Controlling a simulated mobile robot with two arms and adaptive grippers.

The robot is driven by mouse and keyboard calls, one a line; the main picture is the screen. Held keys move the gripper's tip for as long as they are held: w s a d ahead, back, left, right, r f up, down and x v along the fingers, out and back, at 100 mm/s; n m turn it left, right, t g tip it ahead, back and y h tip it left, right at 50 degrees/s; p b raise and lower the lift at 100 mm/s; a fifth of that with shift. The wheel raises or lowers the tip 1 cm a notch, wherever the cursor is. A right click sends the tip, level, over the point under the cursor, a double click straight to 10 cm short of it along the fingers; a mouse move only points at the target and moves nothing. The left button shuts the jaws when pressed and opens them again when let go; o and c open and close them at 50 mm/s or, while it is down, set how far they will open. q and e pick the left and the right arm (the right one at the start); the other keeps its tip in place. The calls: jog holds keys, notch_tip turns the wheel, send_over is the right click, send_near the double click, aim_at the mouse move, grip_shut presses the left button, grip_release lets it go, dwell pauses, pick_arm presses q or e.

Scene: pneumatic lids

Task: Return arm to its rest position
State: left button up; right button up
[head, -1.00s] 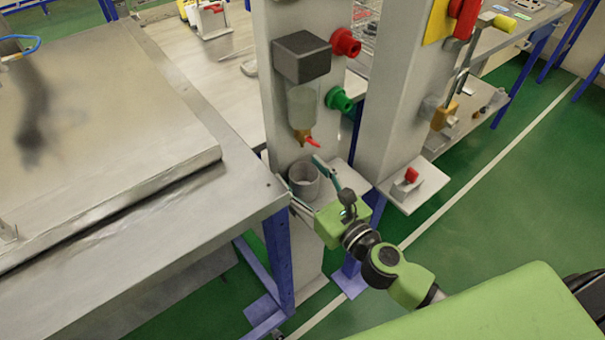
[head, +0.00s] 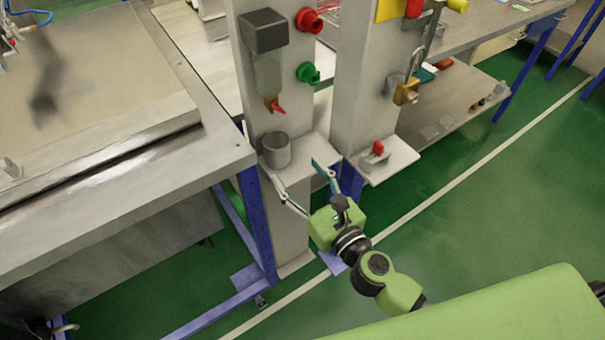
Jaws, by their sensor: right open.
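My right gripper (head: 301,184) is open, with its two thin fingers spread apart. It is empty and sits in front of and a little below the grey cup (head: 276,150). The cup stands upright on a small shelf of the left post, under a dispenser (head: 267,75) with a red tip. My right arm comes in from the lower right. My left gripper is not in the head view.
Red (head: 309,21) and green (head: 308,73) buttons stick out from the left post (head: 250,110). The right post carries a small shelf with a red switch (head: 378,148). A metal workbench (head: 110,200) stands at left. Green floor (head: 470,230) is clear at right.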

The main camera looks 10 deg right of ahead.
jog(key=s+a+r+n+g+y, duration=0.1)
jog(key=s+a+r+n+y, duration=0.1)
jog(key=s+a+n+y, duration=0.3)
jog(key=s+a+r+n+g+y, duration=0.1)
jog(key=a+r+n, duration=0.2)
jog(key=n, duration=0.5)
jog(key=s+a+f+n+g, duration=0.3)
jog(key=s+f+n+g, duration=0.3)
jog(key=n, duration=0.6)
jog(key=s+d+f+n+g+h, duration=0.3)
jog(key=s+d+f+n+h, duration=0.3)
jog(key=d, duration=0.5)
jog(key=s+d+f+n+g+h, duration=0.3)
jog(key=s+d+f+n+h, duration=0.15)
jog(key=d+f, duration=0.45)
notch_tip(320, 180, down, 24)
jog(key=s+g, duration=0.1)
jog(key=s, duration=0.2)
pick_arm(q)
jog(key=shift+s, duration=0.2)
pick_arm(e)
jog(key=s+d+f+g, duration=0.1)
jog(key=s+d+f, duration=0.3)
jog(key=s+f, duration=1.2)
jog(key=shift+s+h, duration=0.35)
